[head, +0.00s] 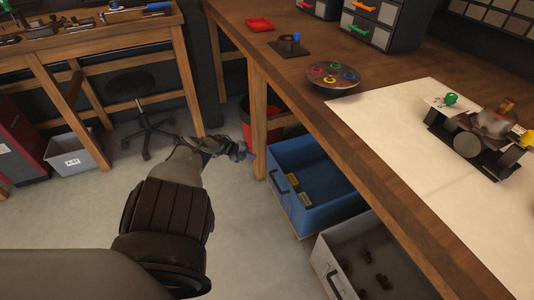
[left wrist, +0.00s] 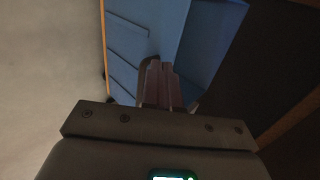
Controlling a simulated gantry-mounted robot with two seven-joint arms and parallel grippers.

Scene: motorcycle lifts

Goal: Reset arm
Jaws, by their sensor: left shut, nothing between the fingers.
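My left arm comes in from the lower left in the head view. Its gripper (head: 244,154) is beside the wooden bench leg, left of the blue bin and below the tabletop's height. In the left wrist view the two fingers of my left gripper (left wrist: 160,68) are together with nothing between them. They point towards the blue bin (left wrist: 128,32), which also shows in the head view (head: 308,178). I cannot tell the exact gap between the fingers and the bin. My right gripper is not in view.
The wooden workbench (head: 400,165) fills the right side, with a white sheet (head: 400,125), a round dish (head: 333,76) and a mechanical part (head: 468,146) on it. A grey bin (head: 335,268) stands below. A stool (head: 140,105) stands behind.

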